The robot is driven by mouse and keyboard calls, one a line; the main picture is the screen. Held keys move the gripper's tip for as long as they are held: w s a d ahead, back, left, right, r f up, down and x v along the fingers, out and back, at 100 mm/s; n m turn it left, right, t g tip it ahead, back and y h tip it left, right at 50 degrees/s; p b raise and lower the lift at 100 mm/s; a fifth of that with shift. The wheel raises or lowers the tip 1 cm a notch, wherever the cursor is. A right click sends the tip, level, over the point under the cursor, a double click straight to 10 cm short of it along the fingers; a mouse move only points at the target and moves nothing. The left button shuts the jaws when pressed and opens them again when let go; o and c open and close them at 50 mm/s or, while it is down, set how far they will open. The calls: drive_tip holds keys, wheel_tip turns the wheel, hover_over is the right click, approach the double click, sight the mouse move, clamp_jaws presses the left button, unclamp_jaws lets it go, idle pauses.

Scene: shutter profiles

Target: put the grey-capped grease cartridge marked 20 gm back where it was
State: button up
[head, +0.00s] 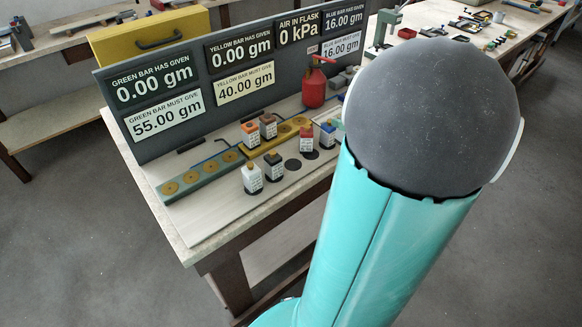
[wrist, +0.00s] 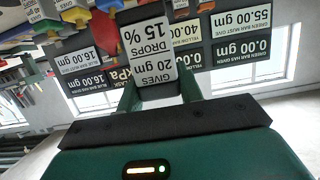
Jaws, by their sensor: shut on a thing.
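My gripper (wrist: 157,84) shows in the wrist view, with its two green fingers shut on a cartridge (wrist: 148,48). The cartridge's white label reads GIVES 20 gm, DROPS 15 %, upside down in this picture; its cap colour cannot be made out. In the head view my own arm hides the gripper and this cartridge. Two dark round spots stand empty on the bench board, one (head: 292,165) beside the black-capped cartridge (head: 274,167) and one (head: 310,155) below the red-capped cartridge (head: 306,138). A pale-capped cartridge (head: 252,179) stands at the left end of that row.
A green bar (head: 200,173) and a yellow bar (head: 262,145) with round brass ports lie across the bench. Orange-capped (head: 250,133) and brown-capped (head: 268,126) cartridges stand near them. A blue-topped cartridge (head: 327,135) and red flask (head: 314,90) stand nearby. A display panel (head: 150,140) rises behind.

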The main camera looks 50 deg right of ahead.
drive_tip(key=shift+a+r, duration=0.1)
drive_tip(key=shift+a, duration=0.35)
drive_tip(key=shift+w+a+f, duration=0.85)
drive_tip(key=shift+w+f, duration=1.3)
drive_tip(key=shift+f, duration=0.05)
drive_tip(key=shift+w+a+f, duration=0.8)
drive_tip(key=shift+w+f, duration=1.35)
drive_tip(key=shift+w+a+f, duration=0.85)
drive_tip(key=shift+w+f, duration=1.3)
drive_tip(key=shift+f, duration=0.05)
drive_tip(key=shift+f, duration=0.1)
drive_tip(key=o, duration=1.2)
